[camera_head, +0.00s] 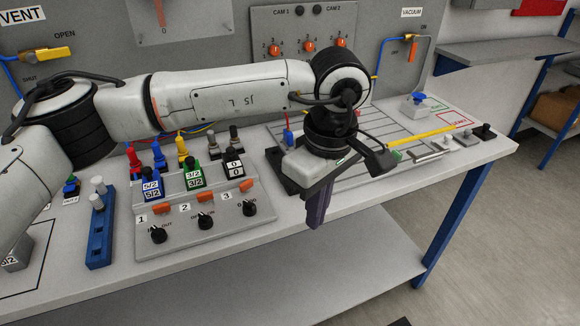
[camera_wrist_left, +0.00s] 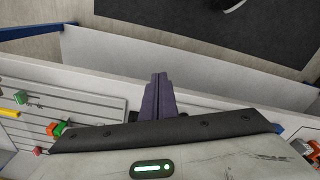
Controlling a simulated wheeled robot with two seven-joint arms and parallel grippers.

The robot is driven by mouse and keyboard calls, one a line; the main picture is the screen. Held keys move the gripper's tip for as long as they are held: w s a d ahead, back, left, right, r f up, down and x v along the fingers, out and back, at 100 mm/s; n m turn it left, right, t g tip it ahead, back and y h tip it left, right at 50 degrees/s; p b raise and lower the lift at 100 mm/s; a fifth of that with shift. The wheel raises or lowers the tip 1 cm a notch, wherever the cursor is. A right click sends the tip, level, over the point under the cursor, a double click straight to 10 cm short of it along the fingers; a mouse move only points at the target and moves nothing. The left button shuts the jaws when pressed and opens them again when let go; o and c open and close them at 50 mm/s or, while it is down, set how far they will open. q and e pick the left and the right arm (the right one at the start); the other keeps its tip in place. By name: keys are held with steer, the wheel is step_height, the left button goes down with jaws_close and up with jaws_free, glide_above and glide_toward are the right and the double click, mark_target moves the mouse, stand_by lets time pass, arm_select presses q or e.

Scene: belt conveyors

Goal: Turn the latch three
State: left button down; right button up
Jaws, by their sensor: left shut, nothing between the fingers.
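A grey control box (camera_head: 205,236) on the bench carries three numbered positions. Beside the label 3 (camera_head: 227,196) sits a small orange latch (camera_head: 246,185), with a black knob (camera_head: 250,208) below it. Similar orange latches are at position 2 (camera_head: 205,196) and position 1 (camera_head: 162,208). My left gripper (camera_head: 316,212) is shut and empty, its dark purple fingers pointing down near the bench's front edge, right of the box and apart from latch three. The shut fingers also show in the left wrist view (camera_wrist_left: 159,90). My right gripper is not in view.
Plugs with 5/2, 3/2 and 0 tags (camera_head: 193,174) stand behind the latches. A blue block (camera_head: 99,238) with pegs lies left of the box. A grooved plate (camera_head: 385,150) and small metal parts (camera_head: 432,155) lie to the right. A lower shelf (camera_head: 270,285) runs beneath.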

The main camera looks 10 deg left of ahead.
mark_target(246, 186)
arm_select(q)
steer(key=w+a+r+t+y, duration=0.2)
steer(key=w+a+r+y, duration=0.1)
steer(key=w+a+r, duration=0.3)
steer(key=x, duration=0.3)
steer(key=p+x, duration=0.1)
steer(key=x, duration=0.2)
steer(key=s+x, duration=0.1)
steer(key=x, duration=0.2)
steer(key=shift+a+f, duration=0.15)
steer(key=shift+a, duration=0.25)
steer(key=w+a, duration=0.1)
steer(key=w+a+p, duration=0.1)
steer(key=shift+a+f, duration=0.3)
steer(key=shift+a, duration=0.05)
steer(key=shift+w+a+f+p, duration=0.1)
steer(key=shift+w+a+p, duration=0.25)
steer(key=shift+a, duration=0.1)
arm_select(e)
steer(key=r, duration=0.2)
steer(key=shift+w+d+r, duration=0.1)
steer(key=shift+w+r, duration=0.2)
arm_select(q)
steer(key=shift+d, duration=0.1)
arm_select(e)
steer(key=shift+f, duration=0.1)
